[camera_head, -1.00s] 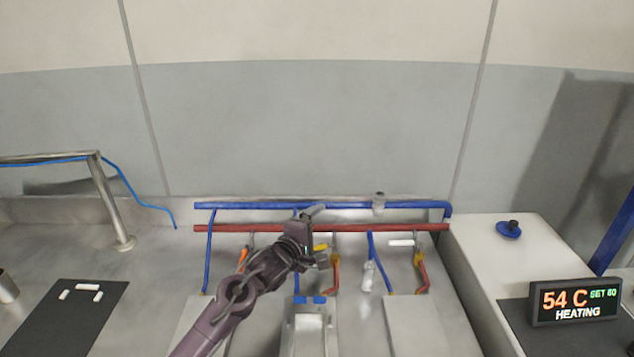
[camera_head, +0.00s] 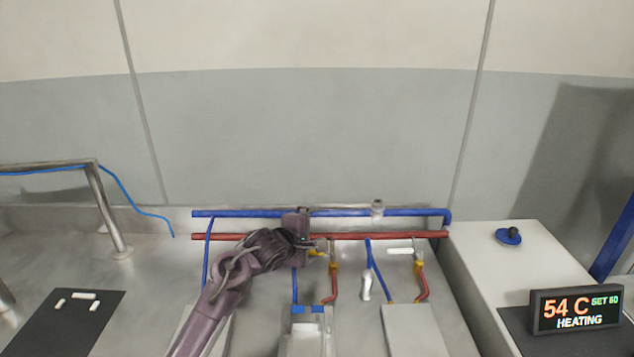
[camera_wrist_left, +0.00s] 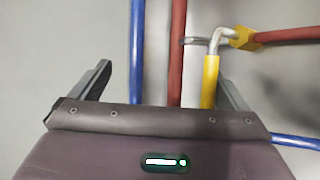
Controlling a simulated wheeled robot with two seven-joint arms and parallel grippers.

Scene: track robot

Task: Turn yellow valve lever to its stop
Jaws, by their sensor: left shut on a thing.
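The yellow valve lever (camera_head: 316,253) sits on the middle red branch pipe, partly covered by my left gripper (camera_head: 304,240). In the left wrist view the yellow lever (camera_wrist_left: 210,80) runs down from a pale bent stem, between my fingers and close beside the right finger. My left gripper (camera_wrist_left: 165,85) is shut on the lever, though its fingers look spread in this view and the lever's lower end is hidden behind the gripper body. A yellow fitting (camera_wrist_left: 243,38) joins the stem to a red pipe. My right gripper is not in view.
A blue pipe (camera_head: 400,212) and a red pipe (camera_head: 390,236) run across the back. A white lever (camera_head: 400,250) is on the right branch. A display (camera_head: 575,310) reads 54 C, heating. A dark mat (camera_head: 70,325) with white pieces lies at left.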

